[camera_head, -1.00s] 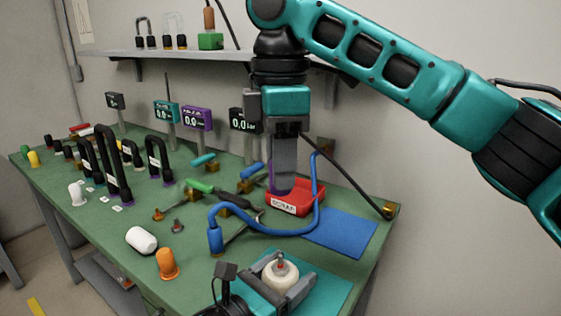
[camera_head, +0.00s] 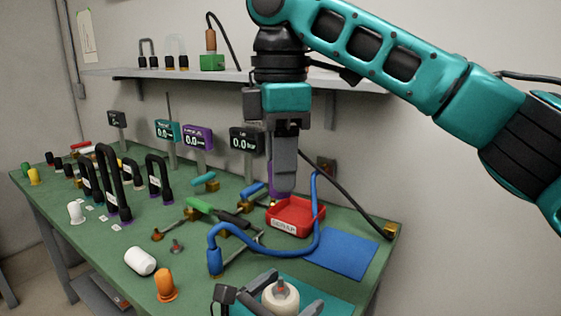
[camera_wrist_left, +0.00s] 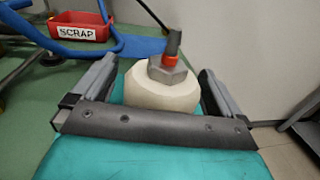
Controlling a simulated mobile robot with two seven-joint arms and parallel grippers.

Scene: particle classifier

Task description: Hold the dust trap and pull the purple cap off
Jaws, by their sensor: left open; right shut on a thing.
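The dust trap (camera_head: 281,298) is a cream, round body with a metal hex fitting and red ring on top; it stands upright at the lower edge of the head view. In the left wrist view the dust trap (camera_wrist_left: 162,90) sits between the fingers of my left gripper (camera_wrist_left: 155,95), which is open, with gaps on both sides. My right gripper (camera_head: 283,190) is shut on the purple cap (camera_head: 271,177), above the rear left of the red scrap tray (camera_head: 297,228). The finger hides much of the cap.
A blue hose (camera_head: 265,251) curves across the bench in front of the tray. A blue mat (camera_head: 342,253) lies to its right. A white cap (camera_head: 140,261) and an orange cap (camera_head: 166,285) are at the front left. A shelf (camera_head: 220,75) runs along the wall behind.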

